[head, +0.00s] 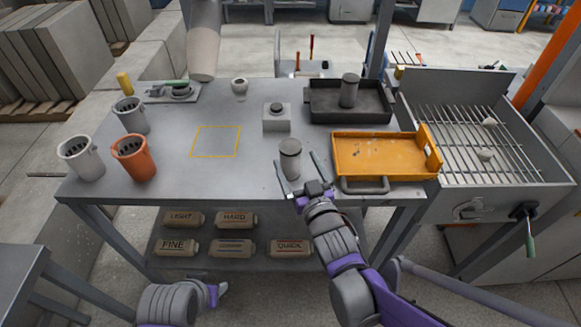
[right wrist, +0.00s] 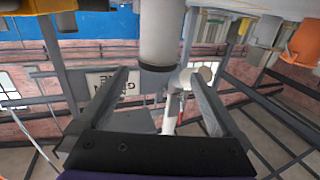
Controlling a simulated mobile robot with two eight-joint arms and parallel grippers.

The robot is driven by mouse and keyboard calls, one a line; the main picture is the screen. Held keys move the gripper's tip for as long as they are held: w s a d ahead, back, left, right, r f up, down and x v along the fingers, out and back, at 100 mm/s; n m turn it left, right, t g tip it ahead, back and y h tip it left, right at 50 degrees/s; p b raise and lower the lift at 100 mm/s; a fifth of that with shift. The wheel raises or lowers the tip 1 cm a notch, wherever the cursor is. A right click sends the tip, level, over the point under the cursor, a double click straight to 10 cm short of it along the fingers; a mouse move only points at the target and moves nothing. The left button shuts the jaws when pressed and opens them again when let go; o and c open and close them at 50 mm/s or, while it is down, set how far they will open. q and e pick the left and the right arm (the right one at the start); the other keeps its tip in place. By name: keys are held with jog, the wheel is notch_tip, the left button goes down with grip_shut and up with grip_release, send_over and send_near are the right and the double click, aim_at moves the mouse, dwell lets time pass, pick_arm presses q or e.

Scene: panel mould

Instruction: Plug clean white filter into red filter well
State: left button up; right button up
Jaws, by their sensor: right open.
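A pale grey-white filter (head: 290,158) with a darker top stands upright near the front edge of the table. My right gripper (head: 297,162) is open, with one finger on each side of the filter in the head view. In the right wrist view the filter (right wrist: 162,35) appears between or just beyond the open fingertips (right wrist: 158,73); contact cannot be told. The red-orange filter well (head: 134,158) stands at the left of the table, dark inside. A darker filter (head: 349,90) stands in the black tray (head: 375,109). My left gripper (head: 220,289) shows only partly, low in the head view.
Two grey wells (head: 130,115) (head: 80,158) flank the red one. A yellow-outlined square (head: 216,142) marks bare table. A grey block with a button (head: 277,122) and an orange tray (head: 375,155) stand near the filter. A wire rack (head: 480,145) is right.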

aim_at(287, 139)
jog(key=x, duration=1)
jog(key=shift+d+f, duration=0.15)
jog(key=shift+f, duration=0.05)
jog(key=shift+s, duration=0.1)
jog(key=shift+c, duration=0.2)
jog(key=c, duration=1.4)
